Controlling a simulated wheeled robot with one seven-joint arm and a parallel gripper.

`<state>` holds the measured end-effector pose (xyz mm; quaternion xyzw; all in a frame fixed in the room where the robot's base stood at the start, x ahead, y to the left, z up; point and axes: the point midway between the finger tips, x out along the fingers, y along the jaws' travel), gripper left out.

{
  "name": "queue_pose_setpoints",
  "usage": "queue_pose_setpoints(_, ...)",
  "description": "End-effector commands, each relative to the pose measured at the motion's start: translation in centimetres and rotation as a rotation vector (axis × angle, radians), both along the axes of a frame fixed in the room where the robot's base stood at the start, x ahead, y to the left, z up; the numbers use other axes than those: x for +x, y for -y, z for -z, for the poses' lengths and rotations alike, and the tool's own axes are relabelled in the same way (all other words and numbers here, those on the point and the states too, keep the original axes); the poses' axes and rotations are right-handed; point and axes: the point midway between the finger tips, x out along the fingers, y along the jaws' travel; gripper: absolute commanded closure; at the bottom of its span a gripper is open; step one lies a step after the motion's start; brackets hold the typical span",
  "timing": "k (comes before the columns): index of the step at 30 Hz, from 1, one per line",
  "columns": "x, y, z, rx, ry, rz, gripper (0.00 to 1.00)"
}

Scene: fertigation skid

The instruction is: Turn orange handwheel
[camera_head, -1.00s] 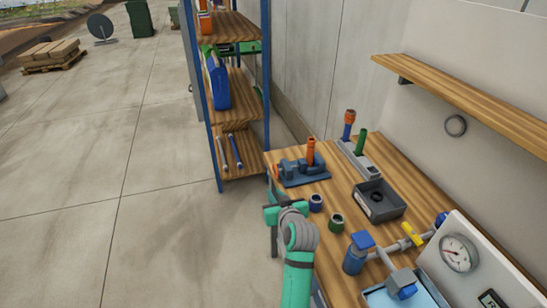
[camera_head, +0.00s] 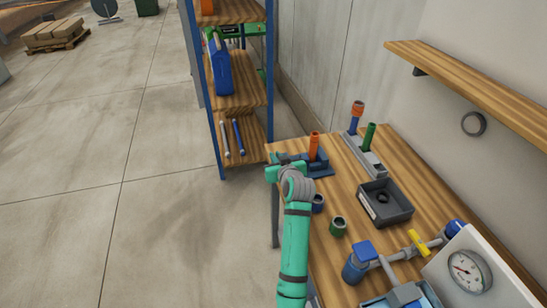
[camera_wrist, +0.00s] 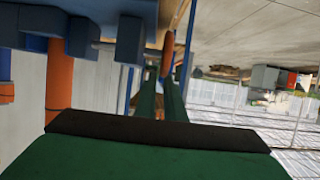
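The orange handwheel (camera_wrist: 168,54) shows nearly edge-on in the wrist view, just beyond the tips of my two green fingers. In the head view it is hidden behind my wrist. My gripper (camera_wrist: 159,88) points at the handwheel with a narrow gap between its fingers. The lower rim of the wheel appears at or between the fingertips, but I cannot tell whether they touch it. In the head view, my green wrist is at the bench's far left corner, beside a dark blue vise (camera_head: 318,170) with an upright orange cylinder (camera_head: 314,146).
The wooden bench (camera_head: 345,245) holds blue and green cups, a dark tray (camera_head: 385,205), a rack with upright tools (camera_head: 366,152) and a pipe assembly with a yellow valve handle (camera_head: 417,241). A blue-framed shelf (camera_head: 238,95) stands behind.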

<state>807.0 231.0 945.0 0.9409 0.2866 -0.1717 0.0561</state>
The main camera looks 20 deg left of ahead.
Motion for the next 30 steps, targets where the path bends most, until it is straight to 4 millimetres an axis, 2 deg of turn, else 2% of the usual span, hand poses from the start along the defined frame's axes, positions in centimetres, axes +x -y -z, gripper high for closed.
queue_pose_setpoints(1,-0.1,-0.9,2.7,-0.017,-0.045,-0.014,0.83)
queue_pose_setpoints(6,1.4,-1.8,3.6,-0.019,-0.045,-0.012,0.83)
queue_pose_setpoints(11,2.1,-2.2,3.9,-0.018,-0.043,-0.01,0.83)
queue_pose_setpoints(20,2.6,-1.8,3.3,-0.012,-0.033,-0.002,0.83)
queue_pose_setpoints(22,2.6,-1.8,3.3,-0.012,-0.032,-0.002,1.0)
queue_pose_setpoints(30,2.7,-2.0,3.0,-0.026,-0.05,-0.005,1.0)
